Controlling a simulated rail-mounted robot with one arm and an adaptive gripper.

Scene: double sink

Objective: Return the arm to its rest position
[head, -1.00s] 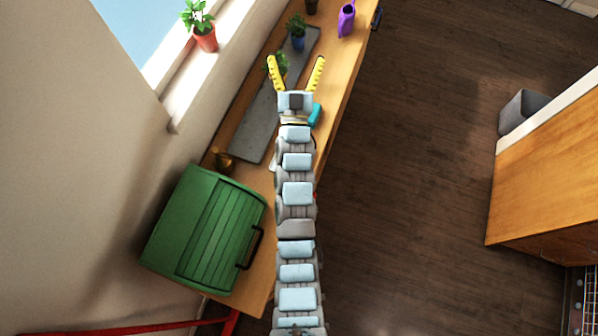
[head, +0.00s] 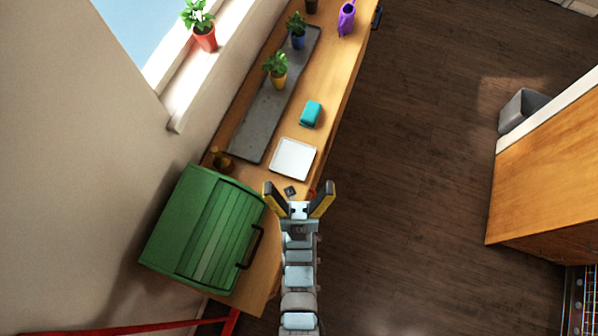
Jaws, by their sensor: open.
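My gripper (head: 298,193) is open, with its two yellow and dark fingers spread apart and nothing between them that it holds. It is over the near part of the wooden counter (head: 334,98), close to the counter's right edge. My arm reaches up from the bottom of the view and is drawn in short. A small dark square item (head: 290,191) shows between the fingertips, seemingly on the counter below. Its exact distance from the gripper cannot be told.
A green bread box (head: 205,230) stands left of my gripper. Ahead lie a white square tray (head: 293,159), a teal block (head: 311,114) and a grey slab (head: 262,115) with potted plants (head: 279,78). A purple watering can (head: 346,18) stands far back. Open floor (head: 420,180) lies right.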

